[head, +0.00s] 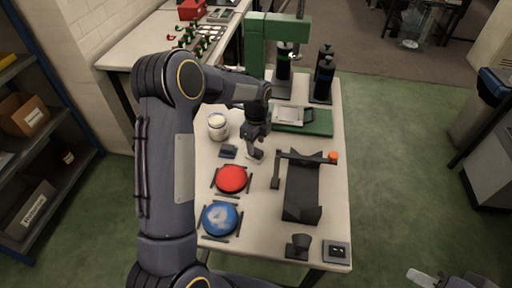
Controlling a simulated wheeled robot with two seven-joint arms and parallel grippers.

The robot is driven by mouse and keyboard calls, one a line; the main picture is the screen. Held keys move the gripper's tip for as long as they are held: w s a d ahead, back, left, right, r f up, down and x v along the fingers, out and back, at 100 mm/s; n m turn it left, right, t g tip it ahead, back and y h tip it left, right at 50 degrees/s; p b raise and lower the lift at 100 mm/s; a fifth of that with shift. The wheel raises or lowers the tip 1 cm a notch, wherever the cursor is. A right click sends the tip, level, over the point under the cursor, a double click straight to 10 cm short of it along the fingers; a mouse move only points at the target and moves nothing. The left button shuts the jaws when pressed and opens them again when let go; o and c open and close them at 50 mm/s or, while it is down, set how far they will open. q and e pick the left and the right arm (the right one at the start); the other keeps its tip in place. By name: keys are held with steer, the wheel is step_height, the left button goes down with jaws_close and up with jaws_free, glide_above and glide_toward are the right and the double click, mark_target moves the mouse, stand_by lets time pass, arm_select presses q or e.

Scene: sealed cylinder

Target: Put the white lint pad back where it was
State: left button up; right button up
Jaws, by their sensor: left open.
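My left gripper (255,150) points down over the middle of the table (213,163), its jaws open. A small pale piece (257,156) shows right at its fingertips. It may be the white lint pad or part of the fingers; I cannot tell which, nor whether it touches the table. A pale rectangular piece (289,115) lies on the green base (318,124) of the press behind the gripper. A grey part (450,280), perhaps of my right arm, shows at the bottom right edge; its jaws cannot be made out.
A white jar (218,126) and a small dark block (228,152) stand left of the gripper. A red disc (231,179) and a blue disc (220,218) lie nearer. A black stand (302,193) with an orange-tipped bar is at right. Dark bottles (323,78) stand behind.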

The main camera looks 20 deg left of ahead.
mark_target(256, 151)
arm_select(q)
steer(key=s+r+n+t+h, duration=0.15)
steer(key=s+r, duration=0.25)
steer(key=r, duration=0.4)
steer(key=s+r+n+y, duration=0.1)
steer(key=s+r+n, duration=0.2)
steer(key=r, duration=0.4)
steer(key=s+d+n+t+h, duration=0.1)
steer(key=s+d+n+t, duration=0.1)
steer(key=s+n, duration=0.6)
steer(key=s+d+n+t+h, duration=0.2)
steer(key=s+n, duration=0.7)
steer(key=s, duration=0.6)
steer(key=shift+s+d+r, duration=0.2)
steer(key=shift+s+d, duration=0.15)
steer(key=shift+d, duration=0.45)
